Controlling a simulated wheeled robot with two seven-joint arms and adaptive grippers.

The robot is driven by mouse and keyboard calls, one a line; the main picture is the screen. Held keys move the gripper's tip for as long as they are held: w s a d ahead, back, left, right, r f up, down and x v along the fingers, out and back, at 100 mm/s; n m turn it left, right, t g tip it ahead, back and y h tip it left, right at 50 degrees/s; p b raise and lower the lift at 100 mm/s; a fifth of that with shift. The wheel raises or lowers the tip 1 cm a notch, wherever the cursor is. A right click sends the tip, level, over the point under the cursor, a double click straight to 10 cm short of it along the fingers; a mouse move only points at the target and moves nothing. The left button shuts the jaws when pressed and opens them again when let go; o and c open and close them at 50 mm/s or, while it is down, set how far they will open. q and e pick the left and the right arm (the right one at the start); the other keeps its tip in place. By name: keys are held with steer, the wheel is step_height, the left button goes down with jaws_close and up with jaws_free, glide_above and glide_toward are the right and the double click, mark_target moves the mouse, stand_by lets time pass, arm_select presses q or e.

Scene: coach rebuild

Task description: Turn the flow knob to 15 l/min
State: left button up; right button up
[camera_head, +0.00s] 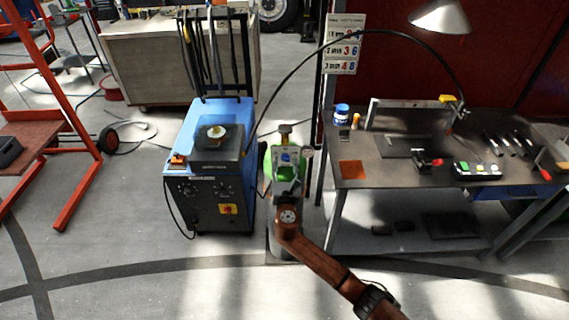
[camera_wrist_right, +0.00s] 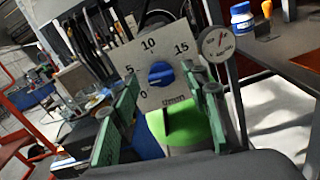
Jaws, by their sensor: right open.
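The flow knob (camera_wrist_right: 160,73) is blue and sits on a pale dial plate (camera_wrist_right: 142,56) marked 0, 5, 10 and 15. I cannot read its setting surely. In the head view, the plate (camera_head: 288,154) shows small above a green cylinder (camera_head: 268,167); my right gripper hides part of this. My right gripper (camera_wrist_right: 161,82) is open, with one green finger on each side of the knob in the wrist picture. I see no contact with the knob. The right gripper (camera_head: 287,172) also shows in the head view. My left gripper is not in view.
A round gauge (camera_wrist_right: 217,43) stands right of the dial plate. A blue welding machine (camera_head: 211,190) stands left of the cylinder. A workbench (camera_head: 390,178) with tools and a lamp (camera_head: 441,16) stands at right. Open floor lies in front.

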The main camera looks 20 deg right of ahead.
steer(key=shift+w+d, duration=0.25)
steer(key=shift+w, duration=0.45)
steer(key=shift+c, duration=0.6)
jaws_close()
steer(key=shift+a, duration=0.1)
